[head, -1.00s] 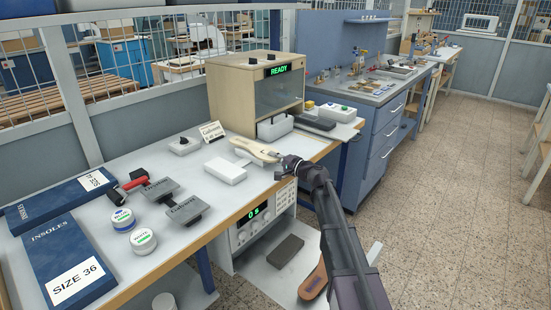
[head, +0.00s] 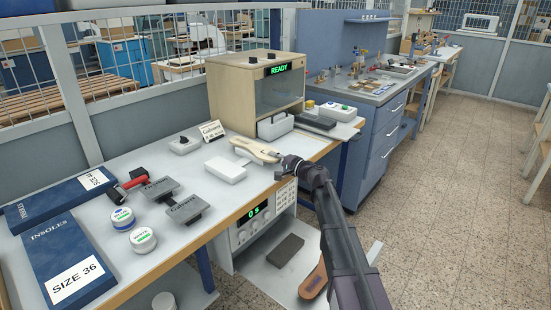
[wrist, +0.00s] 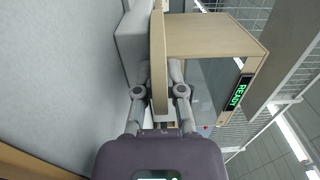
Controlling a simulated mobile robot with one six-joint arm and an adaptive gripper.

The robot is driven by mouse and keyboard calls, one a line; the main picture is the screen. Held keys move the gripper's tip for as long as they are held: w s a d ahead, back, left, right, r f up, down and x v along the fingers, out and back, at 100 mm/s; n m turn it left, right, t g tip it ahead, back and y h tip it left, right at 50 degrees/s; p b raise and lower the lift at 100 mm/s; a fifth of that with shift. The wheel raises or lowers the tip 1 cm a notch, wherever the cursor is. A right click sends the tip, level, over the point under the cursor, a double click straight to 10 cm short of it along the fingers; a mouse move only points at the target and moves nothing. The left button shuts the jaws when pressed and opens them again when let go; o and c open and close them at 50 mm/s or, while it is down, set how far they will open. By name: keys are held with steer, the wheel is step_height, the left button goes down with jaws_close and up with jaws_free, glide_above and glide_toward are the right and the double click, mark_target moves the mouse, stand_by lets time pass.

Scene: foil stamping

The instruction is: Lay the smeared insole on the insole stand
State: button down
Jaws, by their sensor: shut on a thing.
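My gripper (wrist: 159,98) is shut on a tan insole (wrist: 159,55), which shows edge-on between the two fingers in the wrist view. In the head view the insole (head: 254,150) is held out level or nearly level near the table's front edge, before the beige cabinet. My gripper (head: 277,160) holds its near right end. A plain white block (head: 225,170), perhaps the insole stand, lies on the table just left of it. A pale block also shows beside the insole in the wrist view (wrist: 130,48); I cannot tell whether they touch. No smear can be made out.
The beige cabinet (head: 232,93) with a green READY display stands behind the insole. Jars (head: 142,240), dark stamp plates (head: 185,209), a red-handled roller (head: 131,183) and blue insole boxes (head: 65,260) occupy the left table. A brown sole (head: 313,281) lies on the lower shelf.

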steer(key=shift+f, duration=0.1)
stand_by(0.6)
steer(key=c, duration=0.7)
jaws_free()
steer(key=shift+o, duration=0.2)
steer(key=shift+d, duration=0.1)
steer(key=v, duration=1.2)
